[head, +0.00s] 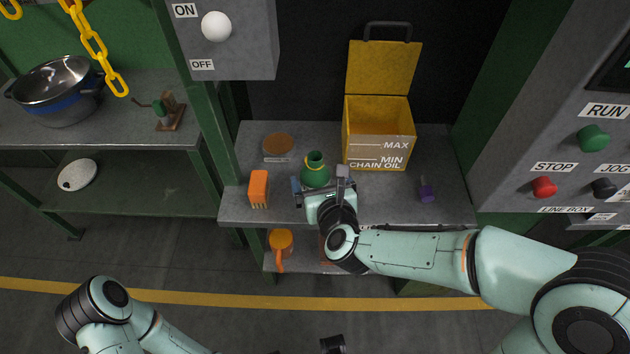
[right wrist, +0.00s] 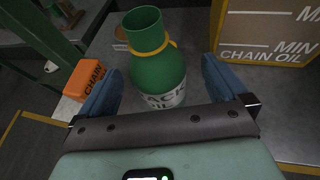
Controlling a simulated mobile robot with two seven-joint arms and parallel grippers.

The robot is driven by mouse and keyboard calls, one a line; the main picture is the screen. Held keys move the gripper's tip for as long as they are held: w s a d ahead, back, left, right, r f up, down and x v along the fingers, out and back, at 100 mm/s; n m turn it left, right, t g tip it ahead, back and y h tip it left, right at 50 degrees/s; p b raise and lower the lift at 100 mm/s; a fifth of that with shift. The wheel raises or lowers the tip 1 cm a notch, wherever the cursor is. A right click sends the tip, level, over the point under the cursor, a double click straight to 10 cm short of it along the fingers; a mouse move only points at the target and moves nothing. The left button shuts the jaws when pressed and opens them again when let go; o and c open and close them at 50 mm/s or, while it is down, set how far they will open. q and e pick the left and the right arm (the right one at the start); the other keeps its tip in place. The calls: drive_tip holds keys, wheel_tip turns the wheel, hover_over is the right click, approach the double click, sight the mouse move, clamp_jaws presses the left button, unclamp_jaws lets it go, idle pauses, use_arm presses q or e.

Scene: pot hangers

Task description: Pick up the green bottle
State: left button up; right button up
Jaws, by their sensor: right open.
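The green bottle (head: 315,172) stands upright on the grey shelf (head: 440,205), with a yellow ring around its neck and an open top. In the right wrist view the bottle (right wrist: 158,68) stands between the two blue fingers, its white label partly hidden by the gripper. My right gripper (head: 320,188) is open, with one finger on each side of the bottle. In the right wrist view a gap shows between the bottle and the fingers of the gripper (right wrist: 160,88).
An orange box (head: 259,188) stands left of the bottle. A round brown-topped container (head: 278,147) is behind it. The open yellow chain oil box (head: 378,145) stands at the back right. An orange mug (head: 281,243) is on the lower shelf.

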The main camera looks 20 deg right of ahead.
drive_tip(key=x, duration=0.5)
drive_tip(key=shift+a+f, duration=0.2)
drive_tip(key=shift+f, duration=0.2)
drive_tip(key=c, duration=1.3)
drive_tip(key=shift+r, duration=0.15)
